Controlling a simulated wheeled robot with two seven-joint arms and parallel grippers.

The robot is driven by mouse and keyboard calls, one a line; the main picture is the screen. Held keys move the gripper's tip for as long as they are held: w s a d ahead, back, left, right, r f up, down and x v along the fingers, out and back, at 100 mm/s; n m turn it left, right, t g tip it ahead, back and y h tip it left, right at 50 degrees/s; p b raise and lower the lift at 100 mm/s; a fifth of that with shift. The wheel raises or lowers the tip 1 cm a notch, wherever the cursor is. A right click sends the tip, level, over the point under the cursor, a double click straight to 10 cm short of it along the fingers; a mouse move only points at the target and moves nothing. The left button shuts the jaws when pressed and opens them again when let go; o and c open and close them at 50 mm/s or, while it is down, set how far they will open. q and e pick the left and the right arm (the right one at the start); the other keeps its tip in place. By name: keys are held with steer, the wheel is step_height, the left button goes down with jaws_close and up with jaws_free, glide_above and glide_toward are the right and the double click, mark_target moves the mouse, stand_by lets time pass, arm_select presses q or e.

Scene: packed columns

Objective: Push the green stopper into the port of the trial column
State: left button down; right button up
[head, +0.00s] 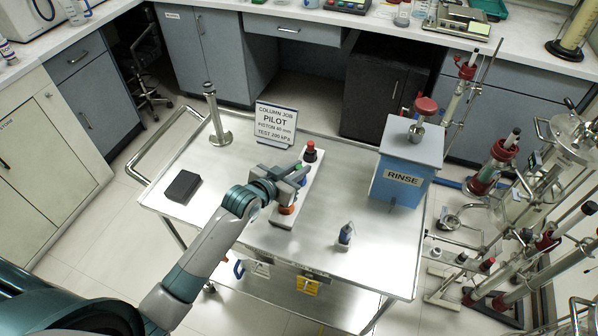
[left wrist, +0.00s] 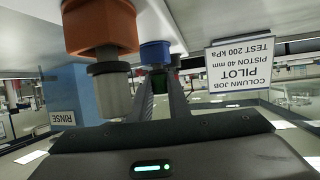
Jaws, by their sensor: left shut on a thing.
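The green stopper (head: 298,167) shows as a small green patch at the tips of my left gripper (head: 303,174), on a narrow white rack (head: 285,216). In the left wrist view, which is upside down, my left gripper's fingers (left wrist: 161,95) close on the dark green stopper (left wrist: 158,77). The fingers hide most of it, and I cannot tell whether it is clear of the rack. A blue piece (left wrist: 155,52) and an orange piece (left wrist: 100,27) stand close by. I cannot tell which thing is the trial column, and its port is not identifiable. My right gripper is not in view.
A red-and-black piece (head: 310,152) stands at the rack's far end. A blue RINSE box (head: 402,176), a steel post (head: 215,118), a PILOT sign (head: 275,125), a black block (head: 183,187) and a small bottle (head: 345,235) stand on the steel cart.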

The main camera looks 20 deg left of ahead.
arm_select(q)
steer(key=shift+r, duration=0.1)
steer(key=shift+r+b, duration=0.3)
steer(key=shift+r, duration=0.2)
steer(key=r, duration=0.1)
steer(key=r+b, duration=0.1)
steer(key=r, duration=0.1)
steer(key=shift+s+d+r, duration=0.1)
steer(key=shift+s+d, duration=0.15)
steer(key=shift+d, duration=0.15)
steer(key=s+d+r+b, duration=0.2)
steer(key=s+d+r, duration=0.4)
steer(key=s+d, duration=0.1)
steer(key=shift+d+r, duration=0.35)
steer(key=shift+d, duration=0.15)
steer(key=shift+b, duration=0.3)
